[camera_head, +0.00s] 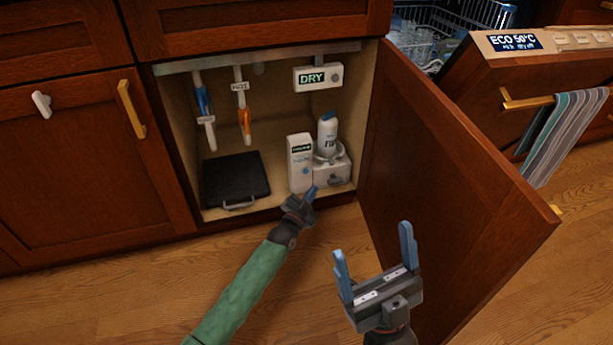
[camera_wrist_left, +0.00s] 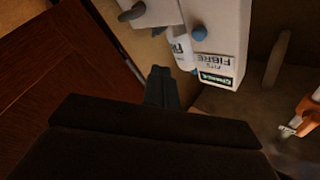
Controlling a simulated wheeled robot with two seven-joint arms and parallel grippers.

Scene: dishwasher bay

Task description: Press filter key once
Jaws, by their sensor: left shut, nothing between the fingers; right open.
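A white filter unit (camera_head: 300,165) with a small dark green display stands on the floor of the open cabinet. In the left wrist view the unit (camera_wrist_left: 232,25) appears turned over, with a printed label and a round blue key (camera_wrist_left: 198,33) on it. My left gripper (camera_head: 311,192) is shut and empty, low in front of the unit. Its fingertips (camera_wrist_left: 160,73) show beside the unit in the wrist view; I cannot tell whether they touch anything. My right gripper (camera_head: 375,258) is open and empty, in front of the cabinet door.
A white bottle (camera_head: 327,138) in a white holder (camera_head: 333,173) stands right of the unit. A black case (camera_head: 235,180) lies to the left. Two tubes and a DRY box (camera_head: 318,77) hang above. The open cabinet door (camera_head: 440,170) bounds the right side.

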